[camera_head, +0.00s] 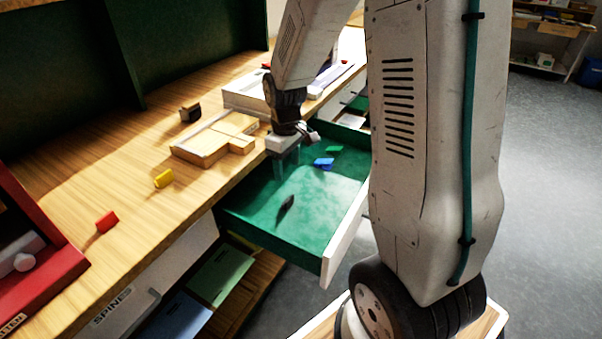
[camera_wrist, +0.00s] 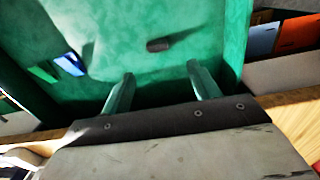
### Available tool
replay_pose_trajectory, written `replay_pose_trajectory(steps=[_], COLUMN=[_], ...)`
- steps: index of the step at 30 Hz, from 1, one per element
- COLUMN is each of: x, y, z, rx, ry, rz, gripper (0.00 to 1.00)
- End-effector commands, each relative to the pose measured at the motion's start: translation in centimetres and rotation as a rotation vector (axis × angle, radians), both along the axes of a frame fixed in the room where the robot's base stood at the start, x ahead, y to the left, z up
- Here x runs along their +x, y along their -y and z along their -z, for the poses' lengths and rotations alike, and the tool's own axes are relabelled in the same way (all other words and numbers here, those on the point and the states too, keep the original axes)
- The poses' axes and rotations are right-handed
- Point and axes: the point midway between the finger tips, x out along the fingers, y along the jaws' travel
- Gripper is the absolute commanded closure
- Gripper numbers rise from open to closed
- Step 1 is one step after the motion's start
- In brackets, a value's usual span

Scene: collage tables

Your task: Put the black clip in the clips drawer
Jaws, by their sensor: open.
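The black clip (camera_head: 287,202) lies on the green floor of the open drawer (camera_head: 260,222), toward its near left part. The clip also shows in the wrist view (camera_wrist: 172,42), ahead of the fingers and apart from them. A blue clip (camera_head: 323,163) and a green clip (camera_head: 334,150) lie in the same drawer, farther back. My gripper (camera_head: 287,170) is over the drawer, near its table side, with its greenish fingers pointing down. In the wrist view its two fingertips (camera_wrist: 160,78) are spread with nothing between them. No label for this drawer is visible.
On the wooden tabletop are a yellow clip (camera_head: 163,178), a red clip (camera_head: 106,222), a wooden block piece (camera_head: 205,146) and a dark stamp-like object (camera_head: 190,112). A red box (camera_head: 40,265) stands at the left. A closed drawer labelled SPINES (camera_head: 120,300) is below.

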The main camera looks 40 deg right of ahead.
Motion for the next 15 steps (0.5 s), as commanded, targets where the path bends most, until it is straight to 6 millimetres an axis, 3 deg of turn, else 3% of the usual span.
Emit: replay_pose_trajectory(steps=[5, 9, 15], x=[-3.4, -7.7, -14.9], y=[-2.8, -5.2, -8.0], z=[-6.5, -11.3, -15.9], rx=[-0.005, -0.004, 0.004], ry=[0.035, 0.057, 0.086], rz=[0.067, 0.139, 0.244], gripper=[0.39, 0.39, 0.39])
